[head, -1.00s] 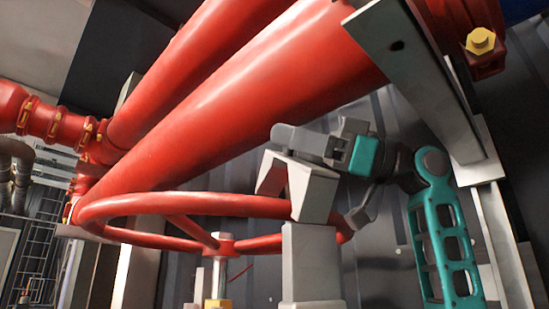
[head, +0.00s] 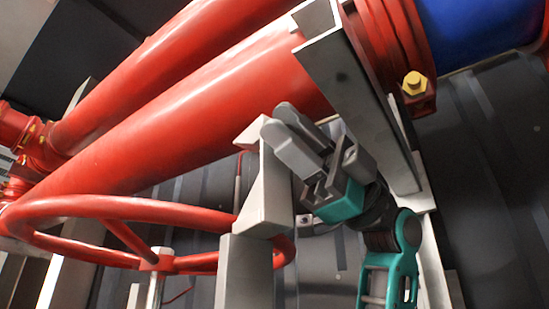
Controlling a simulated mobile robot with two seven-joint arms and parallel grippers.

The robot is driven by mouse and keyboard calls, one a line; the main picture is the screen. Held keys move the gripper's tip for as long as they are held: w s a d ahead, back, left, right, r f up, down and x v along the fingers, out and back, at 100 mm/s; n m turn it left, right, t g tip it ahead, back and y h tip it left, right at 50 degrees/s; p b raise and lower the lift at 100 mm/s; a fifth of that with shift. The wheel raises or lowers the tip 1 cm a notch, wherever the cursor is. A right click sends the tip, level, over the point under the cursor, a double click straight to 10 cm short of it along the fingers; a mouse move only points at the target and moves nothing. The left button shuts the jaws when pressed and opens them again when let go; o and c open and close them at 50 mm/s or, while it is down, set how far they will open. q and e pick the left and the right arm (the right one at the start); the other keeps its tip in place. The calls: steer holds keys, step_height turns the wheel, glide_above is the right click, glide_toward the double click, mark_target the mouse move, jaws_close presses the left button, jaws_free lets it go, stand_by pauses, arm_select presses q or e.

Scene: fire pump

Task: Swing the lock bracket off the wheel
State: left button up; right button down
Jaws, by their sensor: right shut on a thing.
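The red handwheel (head: 130,207) lies nearly flat at the lower left, its hub on a pale stem. The pale grey lock bracket (head: 264,195) stands on top of a grey post (head: 244,272) at the wheel's right side. It hides part of the rim, which shows again to its right; I cannot tell whether they touch. My right gripper (head: 277,133) is at the bracket's upper end, shut on it. Its grey fingers point up and left and hide part of the bracket. My left gripper is not in view.
Thick red pipes (head: 190,125) run diagonally above and behind the wheel. A grey steel beam (head: 355,95) stands close behind my right wrist, with a yellow bolt (head: 414,83) beyond it. A blue pipe (head: 480,30) is at top right. Dark wall panels fill the background.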

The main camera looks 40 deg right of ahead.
steer(key=shift+s+f+n+g+b, duration=0.2)
steer(key=shift+s+f+n+g, duration=0.35)
steer(key=shift+n, duration=0.35)
steer(key=shift+s+f+n+g+b, duration=0.25)
steer(key=shift+s+f+n+g, duration=0.1)
steer(key=shift+n+g, duration=0.45)
steer(key=shift+s+f+n+g+b, duration=0.2)
steer(key=shift+s+f+n+g, duration=0.2)
steer(key=shift+n, duration=0.6)
steer(key=shift+f, duration=0.1)
steer(key=c, duration=1)
jaws_free()
steer(key=shift+d, duration=0.1)
steer(key=shift+o, duration=0.2)
steer(key=b+v, duration=0.1)
steer(key=v, duration=1.2)
steer(key=shift+r+b, duration=0.25)
steer(key=shift+b, duration=0.05)
